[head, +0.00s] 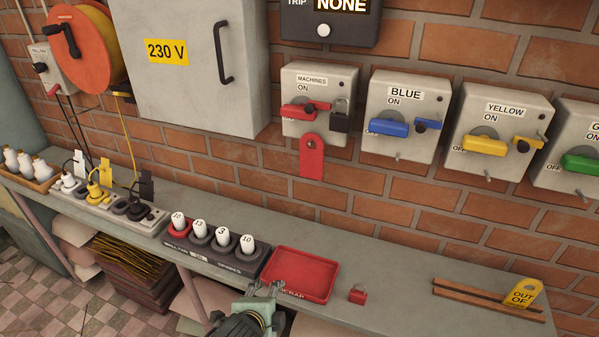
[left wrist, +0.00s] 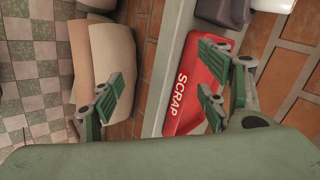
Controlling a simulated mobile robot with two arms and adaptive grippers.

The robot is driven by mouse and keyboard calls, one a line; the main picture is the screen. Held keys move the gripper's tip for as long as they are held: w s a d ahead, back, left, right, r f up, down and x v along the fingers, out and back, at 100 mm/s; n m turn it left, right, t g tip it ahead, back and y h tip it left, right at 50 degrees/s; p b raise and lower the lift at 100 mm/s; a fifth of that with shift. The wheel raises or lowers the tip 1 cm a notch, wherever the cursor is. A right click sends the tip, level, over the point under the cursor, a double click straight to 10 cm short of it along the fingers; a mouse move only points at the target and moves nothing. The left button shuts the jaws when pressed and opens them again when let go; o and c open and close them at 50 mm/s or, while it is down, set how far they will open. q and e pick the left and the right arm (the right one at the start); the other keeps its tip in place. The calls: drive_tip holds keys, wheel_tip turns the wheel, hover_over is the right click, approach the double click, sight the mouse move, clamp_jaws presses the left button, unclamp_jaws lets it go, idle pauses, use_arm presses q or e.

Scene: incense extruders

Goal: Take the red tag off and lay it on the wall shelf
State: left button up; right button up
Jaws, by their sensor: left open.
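The red tag (head: 312,160) hangs flat against the brick wall below the MACHINES switch box (head: 317,90). Its top is at the lower edge of the box, and a hole shows near that end. A dark padlock (head: 340,119) sits at the right end of this switch's red handle (head: 299,110). The grey wall shelf (head: 390,300) runs along the wall below. My left gripper (head: 264,291) is open and empty at the shelf's front edge by the red SCRAP tray, well below the tag. In the left wrist view its fingers (left wrist: 160,88) are spread apart. My right gripper is not in view.
The red SCRAP tray (head: 326,290) also shows in the left wrist view (left wrist: 184,118). A small red padlock (head: 358,294), wooden strips (head: 485,305) and a yellow OUT OF tag (head: 524,292) are right of it. White-topped pegs (head: 222,238) stand left. Shelf between padlock and strips is bare.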

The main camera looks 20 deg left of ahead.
use_arm(q)
drive_tip(key=w+r+m+t, duration=0.3)
drive_tip(key=w+r+m, duration=0.3)
drive_tip(key=r, duration=0.7)
drive_tip(key=m+t+h+p, duration=0.15)
drive_tip(key=m+t, duration=0.45)
drive_tip(key=m, duration=1)
approach(311, 162)
drive_tip(key=w, duration=0.9)
drive_tip(key=shift+p, duration=0.3)
drive_tip(key=shift+w+d+f, duration=0.1)
drive_tip(key=shift+w, duration=0.55)
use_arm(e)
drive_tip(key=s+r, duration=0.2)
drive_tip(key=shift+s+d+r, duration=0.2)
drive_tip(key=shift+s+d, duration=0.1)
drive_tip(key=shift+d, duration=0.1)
